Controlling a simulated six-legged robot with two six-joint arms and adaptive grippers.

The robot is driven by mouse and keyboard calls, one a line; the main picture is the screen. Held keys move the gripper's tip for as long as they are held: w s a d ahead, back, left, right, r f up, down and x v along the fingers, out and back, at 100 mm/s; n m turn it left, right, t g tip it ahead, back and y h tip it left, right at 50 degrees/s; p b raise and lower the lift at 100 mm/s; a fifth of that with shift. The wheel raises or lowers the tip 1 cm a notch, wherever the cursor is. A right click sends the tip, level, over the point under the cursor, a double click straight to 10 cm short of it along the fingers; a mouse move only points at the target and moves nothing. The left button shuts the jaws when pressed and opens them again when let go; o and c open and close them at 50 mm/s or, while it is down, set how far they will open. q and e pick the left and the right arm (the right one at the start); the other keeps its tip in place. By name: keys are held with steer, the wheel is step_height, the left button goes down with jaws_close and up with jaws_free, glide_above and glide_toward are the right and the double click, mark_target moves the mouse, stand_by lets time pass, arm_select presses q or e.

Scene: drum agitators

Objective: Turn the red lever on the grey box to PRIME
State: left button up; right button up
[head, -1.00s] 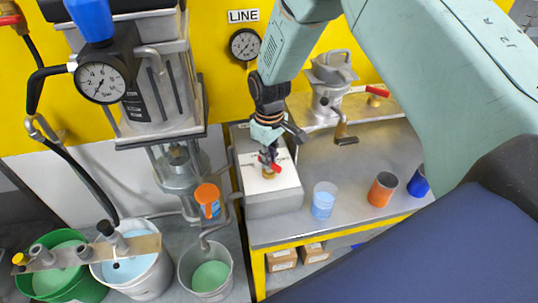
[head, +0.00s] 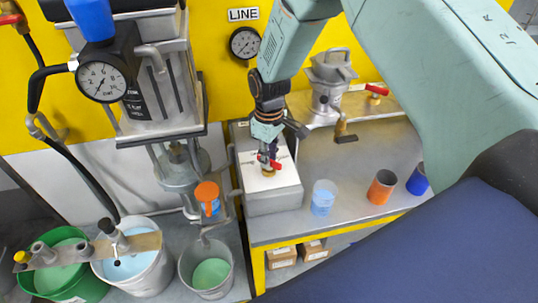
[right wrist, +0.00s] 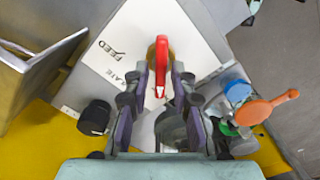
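The grey box (head: 275,203) stands at the left end of the bench, with a white label plate on top. Its red lever (head: 276,165) is partly hidden by my right gripper (head: 268,157), which reaches down over it. In the right wrist view the red lever (right wrist: 161,64) points along the view on its brass hub, between the tips of my right gripper (right wrist: 160,72). The fingers stand apart on either side, with a gap showing. The label reads FEED and a partial word ending in ATE; PRIME is not readable. My left gripper is not in view.
On the bench right of the box stand a light blue cup (head: 323,198), an orange cup (head: 382,187) and a blue cup (head: 418,181). A metal machine with a crank (head: 328,85) stands behind.

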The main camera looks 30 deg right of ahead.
steer(key=shift+o, duration=0.6)
steer(key=shift+s, duration=0.1)
step_height(320, 180, up, 12)
stand_by(0.9)
stand_by(0.5)
